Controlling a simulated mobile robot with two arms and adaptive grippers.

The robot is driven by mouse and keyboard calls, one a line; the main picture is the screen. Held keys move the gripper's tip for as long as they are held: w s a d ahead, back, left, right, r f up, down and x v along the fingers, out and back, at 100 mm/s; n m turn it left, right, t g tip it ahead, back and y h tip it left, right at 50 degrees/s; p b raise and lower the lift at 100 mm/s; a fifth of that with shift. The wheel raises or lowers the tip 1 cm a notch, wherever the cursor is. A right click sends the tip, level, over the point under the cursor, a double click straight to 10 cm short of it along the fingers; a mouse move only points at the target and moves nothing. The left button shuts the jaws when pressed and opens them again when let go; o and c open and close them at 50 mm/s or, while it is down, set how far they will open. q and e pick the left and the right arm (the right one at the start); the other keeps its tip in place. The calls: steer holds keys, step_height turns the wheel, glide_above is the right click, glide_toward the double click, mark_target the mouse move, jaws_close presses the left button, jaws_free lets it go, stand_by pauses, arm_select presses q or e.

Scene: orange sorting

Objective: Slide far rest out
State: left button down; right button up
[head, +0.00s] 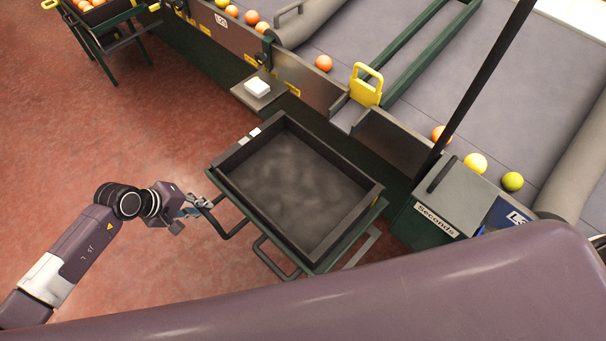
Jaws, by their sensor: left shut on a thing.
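A dark green rest (352,243) stands out from the side of the sorting line and bears an empty, open black crate (371,194). Green tube loops stick out of its front: a farther handle (235,231) and a nearer handle (268,258). My left gripper (204,205) is at the upper left end of the farther handle, beside the crate's left corner, with its fingers shut on it. The exact contact is small and hard to make out. My right gripper is out of view.
A box labelled Seconds (462,199) stands right of the crate. A small shelf (244,94) holds a white item (257,86). Red floor (110,130) is clear at left.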

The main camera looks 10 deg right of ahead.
arm_select(q)
steer(key=shift+s+a+f+b, duration=0.1)
steer(key=shift+s+a, duration=0.3)
steer(key=shift+a, duration=0.25)
steer(key=shift+s+a+r+b, duration=0.1)
steer(key=shift+s+a+b, duration=0.05)
steer(key=shift+s+a, duration=0.4)
steer(key=shift+s+a+f+b, duration=0.1)
steer(key=shift+s+a, duration=0.2)
steer(key=shift+a, duration=0.4)
steer(key=c, duration=1.6)
jaws_free()
steer(key=shift+d, duration=0.1)
step_height(320, 180, up, 7)
steer(key=p, duration=0.3)
steer(key=shift+p, duration=0.35)
